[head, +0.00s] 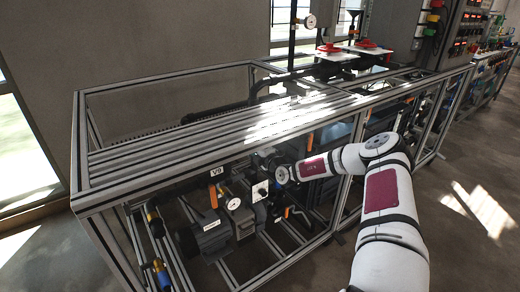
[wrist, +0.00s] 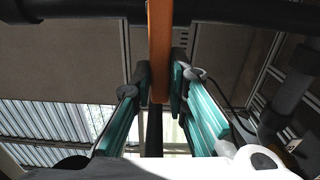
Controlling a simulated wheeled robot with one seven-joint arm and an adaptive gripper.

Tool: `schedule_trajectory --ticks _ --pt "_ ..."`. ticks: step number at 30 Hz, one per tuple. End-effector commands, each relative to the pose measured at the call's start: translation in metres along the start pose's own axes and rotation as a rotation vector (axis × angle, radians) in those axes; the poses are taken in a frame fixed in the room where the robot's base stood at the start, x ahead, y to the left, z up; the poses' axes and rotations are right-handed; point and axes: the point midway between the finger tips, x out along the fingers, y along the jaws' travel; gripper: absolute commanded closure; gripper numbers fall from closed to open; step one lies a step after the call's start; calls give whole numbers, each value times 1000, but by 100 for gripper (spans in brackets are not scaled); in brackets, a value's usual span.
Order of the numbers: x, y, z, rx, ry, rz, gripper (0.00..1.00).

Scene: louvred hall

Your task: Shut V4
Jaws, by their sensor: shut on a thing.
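In the wrist view an orange lever handle (wrist: 159,45) runs down from a dark pipe (wrist: 230,12). The two teal fingers of my gripper (wrist: 160,88) are on either side of it and closed on its lower part. In the head view my wrist reaches in through the front of the frame, and its end hides the fingers and the held handle. No V4 label can be read in either view, so I cannot confirm by label which valve this handle belongs to.
An aluminium-profile frame (head: 160,212) surrounds the pipework. A plate reading about V9 (head: 216,172) hangs near another orange handle (head: 213,196), left of my wrist. A gauge (head: 233,203) and a grey motor (head: 210,230) sit below. The floor at right (head: 470,245) is clear.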

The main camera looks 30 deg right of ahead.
Motion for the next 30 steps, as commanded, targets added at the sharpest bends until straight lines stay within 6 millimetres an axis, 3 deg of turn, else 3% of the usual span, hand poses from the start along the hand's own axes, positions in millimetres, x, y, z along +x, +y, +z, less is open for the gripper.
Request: schedule_trajectory --ticks 5,6,8,19,30 --pt "0 2 2 37 -3 1 100" --pt "0 2 2 36 -3 1 77" --pt "0 2 2 36 -3 0 63" --pt "-4 2 1 35 -2 -1 62" --pt "-45 4 1 36 -2 -2 62"
